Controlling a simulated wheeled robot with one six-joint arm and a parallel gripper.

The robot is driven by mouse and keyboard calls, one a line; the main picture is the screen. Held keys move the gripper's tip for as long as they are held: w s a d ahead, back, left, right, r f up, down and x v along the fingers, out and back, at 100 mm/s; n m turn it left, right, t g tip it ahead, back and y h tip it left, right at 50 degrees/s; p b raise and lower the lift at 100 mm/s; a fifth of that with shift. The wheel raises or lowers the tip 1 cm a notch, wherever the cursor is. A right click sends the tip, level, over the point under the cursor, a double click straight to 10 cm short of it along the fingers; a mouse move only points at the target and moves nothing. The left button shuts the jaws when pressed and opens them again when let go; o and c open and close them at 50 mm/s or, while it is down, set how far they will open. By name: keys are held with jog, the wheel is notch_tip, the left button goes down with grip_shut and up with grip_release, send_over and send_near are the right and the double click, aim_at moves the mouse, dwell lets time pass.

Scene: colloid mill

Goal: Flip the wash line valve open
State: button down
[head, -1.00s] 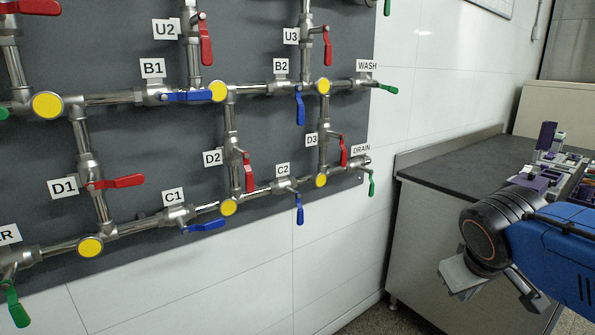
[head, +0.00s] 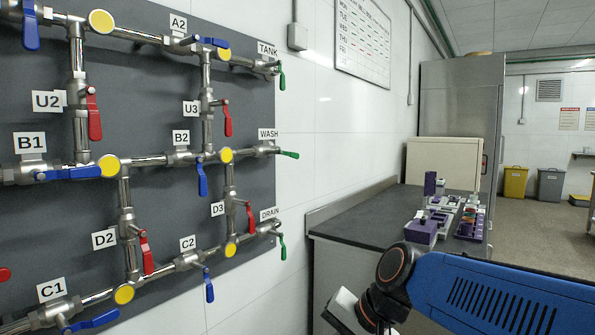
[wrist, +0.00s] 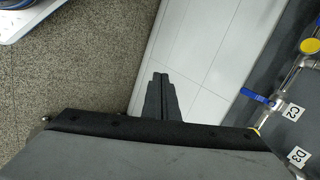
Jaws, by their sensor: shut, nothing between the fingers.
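The wash line valve sits at the right end of the middle pipe row, under the WASH label (head: 268,134). Its green handle (head: 290,154) points right, roughly in line with its pipe and slightly downward. My gripper's dark fingers (wrist: 158,82) are together and empty in the wrist view, over the white wall tiles. In the head view my wrist is at the bottom, below and to the right of the valve, and the fingers cannot be made out. The gripper is apart from the handle. The wash valve cannot be made out in the wrist view.
The TANK handle (head: 282,80) above and the DRAIN handle (head: 282,246) below are green and hang down. The blue C2 handle (wrist: 252,95) shows at right in the wrist view. A dark counter (head: 362,222) with purple equipment (head: 421,229) stands right of the panel.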

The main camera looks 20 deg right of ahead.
aim_at(294, 155)
jog(key=w+r+m+t+y, duration=0.55)
jog(key=w+r+m, duration=0.85)
jog(key=w, duration=0.5)
jog(key=w+d+r+m+t, duration=0.7)
jog(key=w+d+r+m, duration=0.45)
jog(key=w+d, duration=0.25)
jog(key=w+a+r, duration=0.4)
jog(key=w+r, duration=0.2)
jog(key=w, duration=0.2)
jog(key=shift+w+a, duration=0.15)
jog(key=shift+w, duration=0.25)
jog(key=shift+r+n, duration=0.1)
jog(key=shift+n, duration=0.15)
